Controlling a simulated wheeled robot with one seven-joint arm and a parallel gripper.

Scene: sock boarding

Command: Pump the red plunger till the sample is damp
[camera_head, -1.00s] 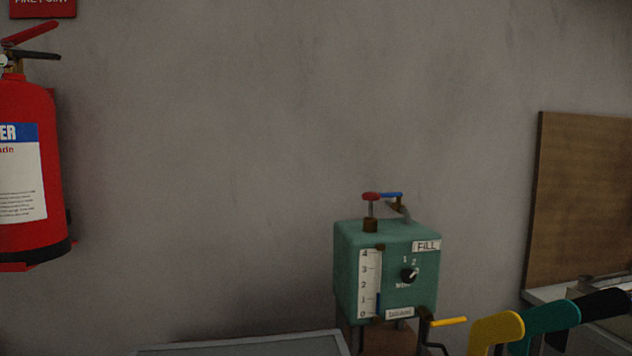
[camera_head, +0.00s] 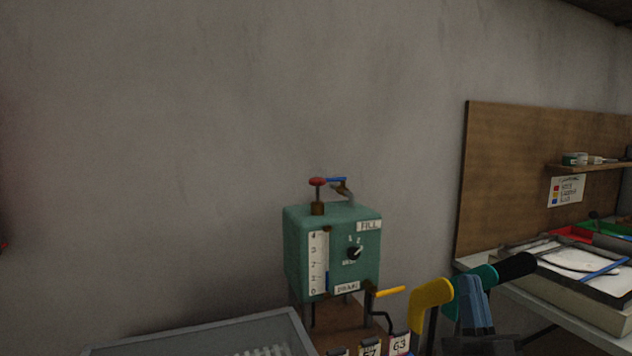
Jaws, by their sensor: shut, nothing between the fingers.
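The red plunger (camera_head: 317,182) stands upright on top of a green box (camera_head: 296,255), its knob raised above a brown collar. My gripper (camera_head: 474,282) is at the lower right, with its blue-grey fingers together and empty. It is well to the right of the plunger and in front of the foot-shaped forms in the picture. The box has a level strip (camera_head: 318,262) with a short blue column near its bottom, a black dial (camera_head: 353,253) and a FILL label. I cannot tell which thing is the sample, or whether anything is damp.
A blue lever (camera_head: 337,180) sits beside the plunger. A yellow-handled crank (camera_head: 390,292) is at the box's lower right. Yellow (camera_head: 432,292), teal and black forms stand right. A grey tray (camera_head: 200,335) lies lower left. A bench with trays is at the right.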

